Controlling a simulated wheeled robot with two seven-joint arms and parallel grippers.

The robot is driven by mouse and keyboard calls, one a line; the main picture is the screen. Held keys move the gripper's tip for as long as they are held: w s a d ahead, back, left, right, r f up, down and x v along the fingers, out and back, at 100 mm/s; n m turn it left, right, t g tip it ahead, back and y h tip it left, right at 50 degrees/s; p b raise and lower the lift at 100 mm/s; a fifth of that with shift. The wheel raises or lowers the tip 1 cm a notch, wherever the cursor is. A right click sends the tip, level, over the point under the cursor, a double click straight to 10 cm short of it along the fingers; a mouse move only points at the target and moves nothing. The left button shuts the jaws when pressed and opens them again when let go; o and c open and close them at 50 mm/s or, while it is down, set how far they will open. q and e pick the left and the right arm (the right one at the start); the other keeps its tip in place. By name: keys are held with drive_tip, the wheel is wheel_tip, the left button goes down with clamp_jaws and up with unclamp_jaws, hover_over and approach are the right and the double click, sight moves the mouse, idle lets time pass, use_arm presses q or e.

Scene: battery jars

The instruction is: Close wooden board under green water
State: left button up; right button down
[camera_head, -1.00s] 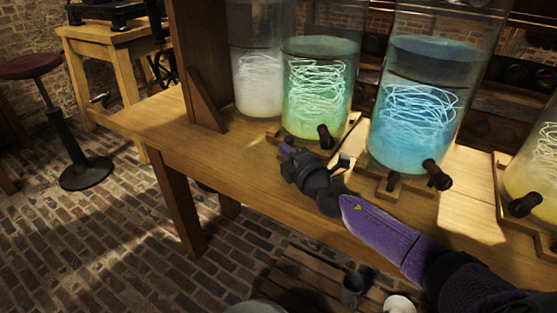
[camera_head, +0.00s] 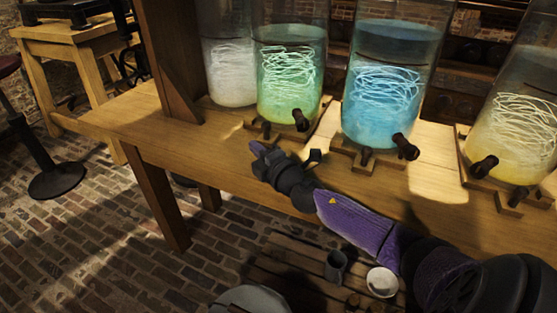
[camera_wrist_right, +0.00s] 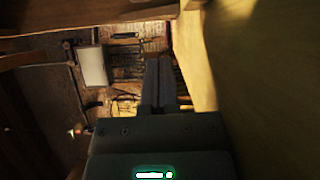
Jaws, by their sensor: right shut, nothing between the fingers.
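The green water jar (camera_head: 287,75) stands on the table. The wooden board (camera_head: 325,118) under it shows at the jar's foot, with a small dark peg (camera_head: 267,130) at its front and the jar's dark spigot (camera_head: 301,121) above. I cannot tell how far the board sticks out. My right gripper (camera_head: 256,149) is in front of and a little below the board's front left, apart from it as far as I see. Its fingers (camera_wrist_right: 159,62) are together and empty in the right wrist view. My left gripper is not in view.
The wooden table (camera_head: 170,135) has bare room left of the jars. A pale jar (camera_head: 232,70) stands left of the green one, a blue jar (camera_head: 385,95) and a yellow jar (camera_head: 512,130) to its right, each of these two on a board.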

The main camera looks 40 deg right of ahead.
drive_tip(key=shift+s+a+p, duration=0.15)
drive_tip(key=shift+s, duration=1.25)
drive_tip(key=shift+s+a+p, duration=0.1)
drive_tip(key=shift+s+a, duration=0.1)
drive_tip(key=shift+s, duration=1.15)
drive_tip(key=shift+s+a+p, duration=0.15)
drive_tip(key=shift+s, duration=1.25)
